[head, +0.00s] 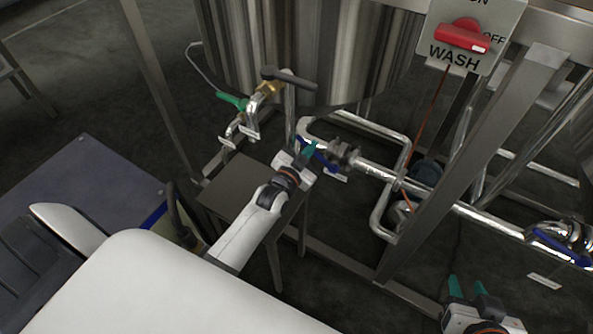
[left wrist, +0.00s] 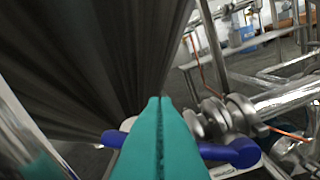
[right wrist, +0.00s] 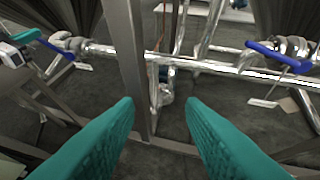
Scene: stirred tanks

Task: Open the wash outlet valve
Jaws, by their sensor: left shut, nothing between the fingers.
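A steel valve (head: 343,154) with a blue handle (head: 326,163) sits on the pipe below the large tank (head: 310,50), beside my left gripper (head: 312,148). Its small tag is unreadable. My left gripper is shut and empty. In the left wrist view its teal fingers (left wrist: 160,105) cover the middle of the blue handle (left wrist: 230,152), which shows on both sides; contact cannot be told. The handle also shows in the right wrist view (right wrist: 58,50). My right gripper (head: 468,284) is open and empty at the lower right, away from that valve.
A red switch (head: 462,37) is on the WASH sign. Another blue-handled valve (head: 560,246) is on the pipe at right. Brass taps with black (head: 290,79) and green (head: 232,101) handles are left of the tank valve. A steel stool (head: 230,195) and slanted frame post (head: 470,165) stand close by.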

